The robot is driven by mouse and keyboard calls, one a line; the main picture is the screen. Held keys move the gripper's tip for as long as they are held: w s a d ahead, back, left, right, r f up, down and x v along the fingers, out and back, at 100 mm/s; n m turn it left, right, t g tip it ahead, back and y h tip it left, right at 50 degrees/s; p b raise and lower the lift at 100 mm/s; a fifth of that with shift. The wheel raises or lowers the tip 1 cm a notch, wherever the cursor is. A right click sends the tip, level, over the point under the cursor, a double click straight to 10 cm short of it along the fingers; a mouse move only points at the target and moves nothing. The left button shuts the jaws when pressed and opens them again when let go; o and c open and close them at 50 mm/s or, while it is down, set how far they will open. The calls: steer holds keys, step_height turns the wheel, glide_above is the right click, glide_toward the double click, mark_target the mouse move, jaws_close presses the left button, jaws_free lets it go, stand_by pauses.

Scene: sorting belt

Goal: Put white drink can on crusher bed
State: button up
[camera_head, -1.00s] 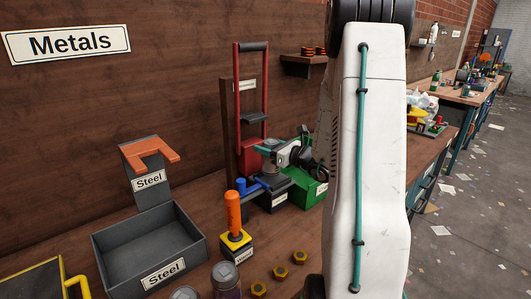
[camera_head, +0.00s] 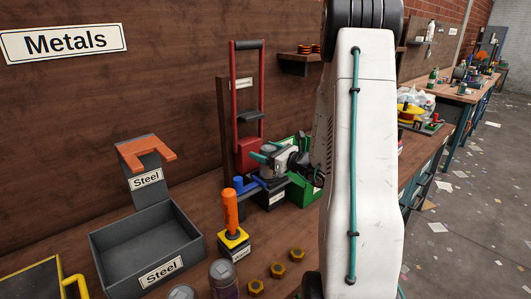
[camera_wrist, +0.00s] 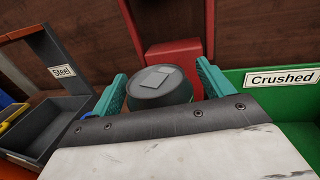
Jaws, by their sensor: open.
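The can (camera_wrist: 160,85) shows its grey round top with a pull tab between my fingers in the wrist view; its side is mostly hidden, so its white colour cannot be made out. My gripper (camera_wrist: 161,80) is open, with one teal finger on each side of the can. In the head view my gripper (camera_head: 266,157) is in front of the red crusher (camera_head: 246,155), below its dark press plate (camera_head: 250,117). The crusher's red body also shows behind the can in the wrist view (camera_wrist: 175,52). The bed under the can is hidden, and I cannot tell whether the can touches it.
A green bin labelled Crushed (camera_wrist: 240,77) stands close right of my gripper. A grey Steel bin (camera_head: 110,262), an orange-handled lever (camera_head: 230,208), brass nuts (camera_head: 277,270) and other cans (camera_head: 222,275) stand on the bench. My arm hides part of the right side.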

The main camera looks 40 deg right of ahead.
steer(key=s+d, duration=0.2)
steer(key=s, duration=0.9)
steer(key=a+r+n+g+y, duration=0.25)
steer(key=a+n+g, duration=0.2)
steer(key=a, duration=0.45)
steer(key=s+a+r+n+g+y, duration=0.1)
steer(key=a+r+n+g+y, duration=0.2)
steer(key=a+n, duration=0.45)
steer(key=a+r+n+g+y, duration=0.2)
steer(key=a+n+g+y, duration=0.2)
steer(key=a, duration=0.6)
steer(key=s+a+n+g+h, duration=0.5)
steer(key=s+a+n+g, duration=0.1)
steer(key=s+a+n, duration=0.35)
steer(key=s+d+r+n+t+h, duration=0.1)
steer(key=s+d+r+n+h, duration=0.2)
steer(key=s+n+h, duration=0.4)
steer(key=shift+n, duration=0.95)
steer(key=shift+s, duration=0.1)
